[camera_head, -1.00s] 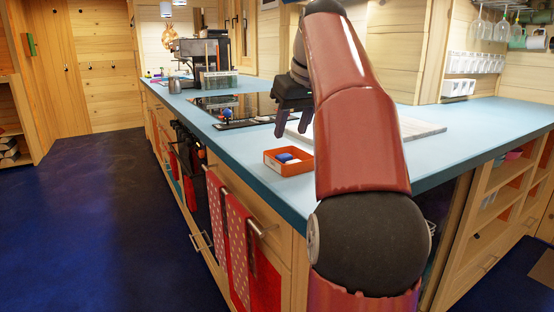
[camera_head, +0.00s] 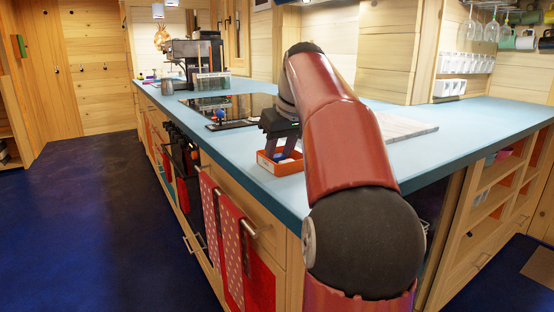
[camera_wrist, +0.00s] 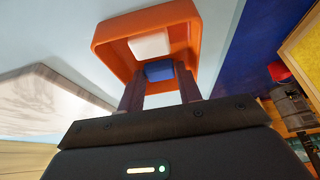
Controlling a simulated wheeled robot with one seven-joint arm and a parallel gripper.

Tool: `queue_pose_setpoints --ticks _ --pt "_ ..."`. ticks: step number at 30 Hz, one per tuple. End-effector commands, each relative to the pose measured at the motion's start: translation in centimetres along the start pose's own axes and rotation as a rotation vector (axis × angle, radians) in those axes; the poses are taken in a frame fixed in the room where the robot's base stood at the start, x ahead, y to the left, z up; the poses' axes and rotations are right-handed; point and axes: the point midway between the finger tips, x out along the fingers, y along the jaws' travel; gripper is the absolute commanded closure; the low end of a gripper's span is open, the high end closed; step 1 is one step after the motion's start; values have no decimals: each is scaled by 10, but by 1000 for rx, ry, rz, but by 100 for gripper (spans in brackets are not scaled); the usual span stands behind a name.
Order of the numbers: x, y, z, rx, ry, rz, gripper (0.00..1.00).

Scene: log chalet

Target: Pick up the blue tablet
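The blue tablet (camera_wrist: 159,70) is a small blue block inside an orange tray (camera_wrist: 110,48). A white block (camera_wrist: 150,44) lies beside it in the tray. My gripper (camera_wrist: 157,78) is open, with a fingertip on either side of the blue tablet in the wrist view. I cannot tell whether the fingers touch it or how deep they reach. In the head view, my gripper (camera_head: 279,150) points down over the orange tray (camera_head: 284,168) near the counter's edge. It hides part of the tray and most of its contents there.
The blue counter (camera_head: 350,168) runs away to the left and right. A pale board (camera_head: 405,128) lies right of the tray, partly behind my arm. A dark hob (camera_head: 240,104) is farther back. Red towels (camera_head: 228,240) hang on the front below.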

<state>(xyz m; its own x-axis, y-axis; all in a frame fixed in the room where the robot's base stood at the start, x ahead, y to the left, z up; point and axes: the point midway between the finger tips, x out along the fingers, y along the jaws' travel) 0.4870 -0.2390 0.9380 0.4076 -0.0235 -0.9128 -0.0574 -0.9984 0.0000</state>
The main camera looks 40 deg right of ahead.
Motion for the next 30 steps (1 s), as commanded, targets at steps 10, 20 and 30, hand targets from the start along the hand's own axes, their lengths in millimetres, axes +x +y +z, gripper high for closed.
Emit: queue_pose_setpoints --ticks 10,20,30 --pt "0 0 0 0 0 0 90" --pt "-16 0 -8 -3 3 0 90" --pt "-60 0 -29 -3 4 -1 90"
